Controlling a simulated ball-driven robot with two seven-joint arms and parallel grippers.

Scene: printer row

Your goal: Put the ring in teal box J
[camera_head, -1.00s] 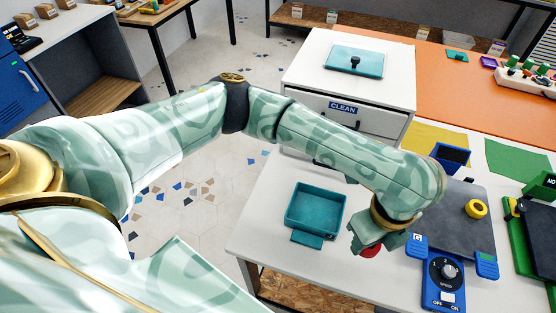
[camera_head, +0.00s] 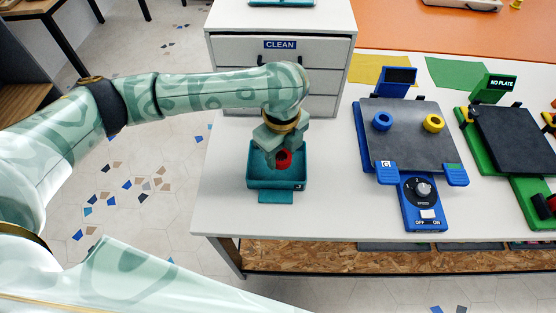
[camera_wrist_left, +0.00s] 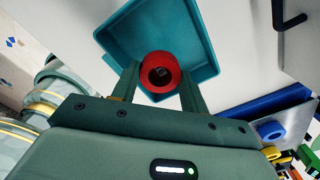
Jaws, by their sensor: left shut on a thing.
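The teal box J (camera_head: 262,184) sits on the white table, and it also shows in the left wrist view (camera_wrist_left: 198,28). My left gripper (camera_head: 280,160) is shut on the red ring (camera_head: 283,157) and is over the box in the head view. In the left wrist view the ring (camera_wrist_left: 158,72) is between the two fingers (camera_wrist_left: 158,85), with the box behind it. I cannot tell how high the ring is above the box floor. My right gripper is in neither view.
A blue printer (camera_head: 405,135) stands to the right with a blue ring (camera_head: 381,121) and a yellow ring (camera_head: 433,123) on its plate. A green printer (camera_head: 490,165) is farther right. The white drawer cabinet (camera_head: 235,48) marked CLEAN stands behind the box.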

